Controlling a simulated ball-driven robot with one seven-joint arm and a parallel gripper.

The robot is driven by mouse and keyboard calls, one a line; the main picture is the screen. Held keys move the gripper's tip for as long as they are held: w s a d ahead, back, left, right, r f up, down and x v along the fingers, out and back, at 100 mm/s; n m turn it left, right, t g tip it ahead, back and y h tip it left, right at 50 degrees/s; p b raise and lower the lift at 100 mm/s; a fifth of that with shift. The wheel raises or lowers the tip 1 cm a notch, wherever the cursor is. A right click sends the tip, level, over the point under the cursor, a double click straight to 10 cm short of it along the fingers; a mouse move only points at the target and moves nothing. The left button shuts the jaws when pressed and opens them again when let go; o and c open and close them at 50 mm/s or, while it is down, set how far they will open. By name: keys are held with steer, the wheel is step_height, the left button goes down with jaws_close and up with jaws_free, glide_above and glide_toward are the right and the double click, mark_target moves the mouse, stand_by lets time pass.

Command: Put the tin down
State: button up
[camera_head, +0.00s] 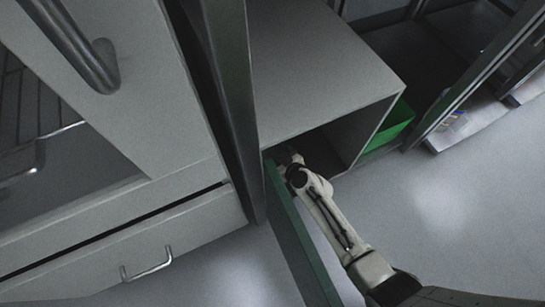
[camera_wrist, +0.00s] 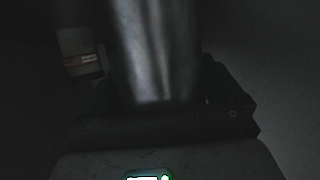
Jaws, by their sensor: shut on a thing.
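The tin (camera_wrist: 155,50) is a smooth, metallic grey cylinder that fills the upper middle of the wrist view. Its far end runs out of the frame. My gripper (camera_wrist: 157,108) is shut on it. In the head view my arm reaches into the open front of a grey cabinet (camera_head: 320,65), and my gripper (camera_head: 291,158) is in the dark opening, mostly hidden. The tin cannot be made out there. The surface under the tin does not show, so I cannot tell whether it touches anything.
An open green door (camera_head: 300,243) stands close on the left of my arm. A grey drawer unit (camera_head: 90,265) with metal handles is further left. A green bin (camera_head: 392,125) is beside the cabinet. Floor at right is clear.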

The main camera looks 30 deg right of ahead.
steer(key=shift+f, duration=0.15)
steer(key=o, duration=1.2)
steer(key=shift+f, duration=0.1)
steer(key=shift+s+d+r+p, duration=0.1)
steer(key=shift+s+r+p, duration=0.15)
steer(key=shift+s+p, duration=0.05)
steer(key=p+v, duration=0.3)
steer(key=v, duration=0.8)
steer(key=shift+s, duration=0.25)
